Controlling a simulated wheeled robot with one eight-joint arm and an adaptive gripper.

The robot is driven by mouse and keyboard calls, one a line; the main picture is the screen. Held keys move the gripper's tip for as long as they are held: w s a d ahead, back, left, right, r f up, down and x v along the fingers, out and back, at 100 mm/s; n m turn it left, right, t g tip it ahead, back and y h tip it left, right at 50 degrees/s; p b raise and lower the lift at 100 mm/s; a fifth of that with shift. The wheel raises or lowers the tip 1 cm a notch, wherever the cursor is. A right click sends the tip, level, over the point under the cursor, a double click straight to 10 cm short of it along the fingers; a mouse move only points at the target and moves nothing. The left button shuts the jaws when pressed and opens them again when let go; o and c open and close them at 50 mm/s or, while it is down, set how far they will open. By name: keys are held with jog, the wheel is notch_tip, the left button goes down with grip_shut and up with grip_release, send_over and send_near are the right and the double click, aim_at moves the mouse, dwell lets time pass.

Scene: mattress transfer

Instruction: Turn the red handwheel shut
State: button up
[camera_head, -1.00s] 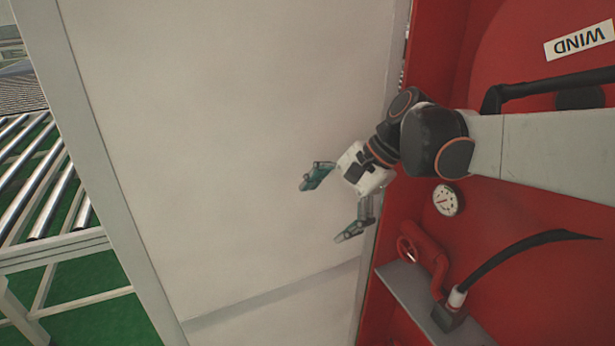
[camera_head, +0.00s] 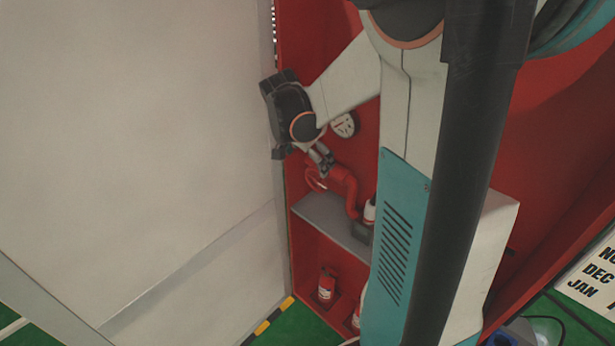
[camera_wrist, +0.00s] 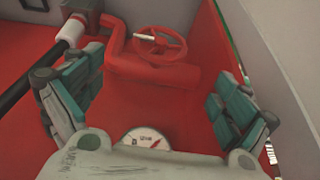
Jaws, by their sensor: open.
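The red handwheel (camera_wrist: 157,43) sits on a red pipe (camera_wrist: 150,71) and shows between my open fingers, ahead of them, in the wrist view. In the head view the handwheel (camera_head: 315,179) is at the left end of the pipe, just below my gripper (camera_head: 321,157). My gripper also shows in the wrist view (camera_wrist: 150,100), with its two teal fingers spread wide and nothing between them. It appears apart from the wheel. The wheel has a pale handle or mark on its rim.
A round gauge (camera_head: 344,124) is on the red cabinet's back wall. A grey shelf (camera_head: 330,222) lies below the pipe. A black hose with a white collar (camera_wrist: 69,32) is at left in the wrist view. Red extinguishers (camera_head: 326,285) stand below.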

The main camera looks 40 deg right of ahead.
aim_at(318, 179)
jog(key=b+x, duration=0.3)
jog(key=x, duration=0.8)
jog(key=shift+d+f, duration=0.15)
jog(key=shift+f, duration=0.2)
jog(key=c, duration=1)
